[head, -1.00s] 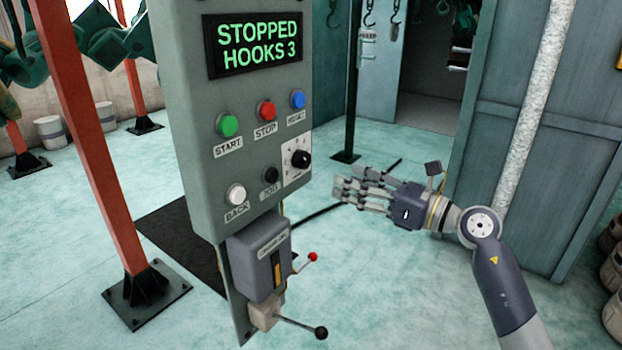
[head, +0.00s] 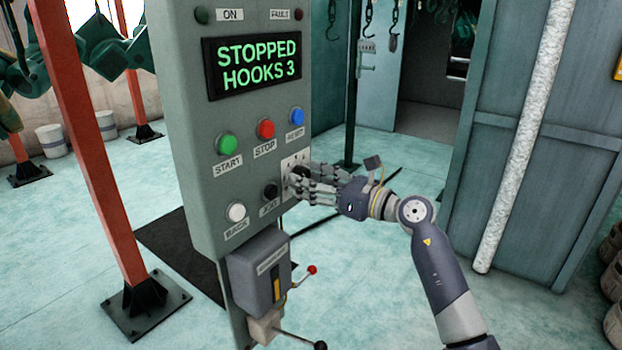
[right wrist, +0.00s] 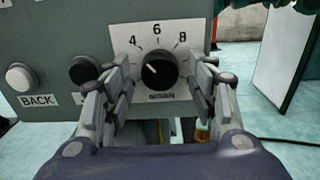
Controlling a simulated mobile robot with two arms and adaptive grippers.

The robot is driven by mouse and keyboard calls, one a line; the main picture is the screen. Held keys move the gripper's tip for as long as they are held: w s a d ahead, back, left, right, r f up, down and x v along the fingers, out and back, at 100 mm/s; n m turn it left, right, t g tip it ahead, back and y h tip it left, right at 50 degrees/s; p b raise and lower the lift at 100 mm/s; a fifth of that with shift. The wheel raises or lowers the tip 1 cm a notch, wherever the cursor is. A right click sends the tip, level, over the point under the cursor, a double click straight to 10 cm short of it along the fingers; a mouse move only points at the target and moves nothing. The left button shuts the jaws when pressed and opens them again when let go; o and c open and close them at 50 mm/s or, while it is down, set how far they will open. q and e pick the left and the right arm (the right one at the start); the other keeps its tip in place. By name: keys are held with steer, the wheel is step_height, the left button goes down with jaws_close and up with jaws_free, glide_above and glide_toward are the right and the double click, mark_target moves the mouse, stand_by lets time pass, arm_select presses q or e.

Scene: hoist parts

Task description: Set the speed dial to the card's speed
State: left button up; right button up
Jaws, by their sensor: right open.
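The speed dial (right wrist: 160,70) is a round black knob on a white plate marked 4, 6 and 8. Its white pointer mark points to the upper left, toward the 4 side; the exact setting is hard to tell. In the head view the dial's plate (head: 293,160) is partly hidden behind my fingers. My right gripper (head: 297,184) is open at the panel. In the right wrist view its fingers (right wrist: 163,78) stand on either side of the knob, apart from it. No speed card can be made out. My left gripper is not in view.
The grey control panel (head: 185,130) reads STOPPED HOOKS 3. Green (head: 227,144), red (head: 266,129) and blue (head: 297,117) buttons sit above the dial. A black button (right wrist: 84,70) is close left of my fingers. A lever box (head: 258,268) hangs below.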

steer(key=c, duration=1.1)
steer(key=shift+o, duration=0.2)
steer(key=m+p, duration=0.4)
steer(key=p, duration=0.1)
steer(key=shift+r, duration=0.2)
steer(key=shift+f+m+p, duration=0.2)
steer(key=shift+m+p, duration=1.55)
steer(key=shift+m, duration=0.25)
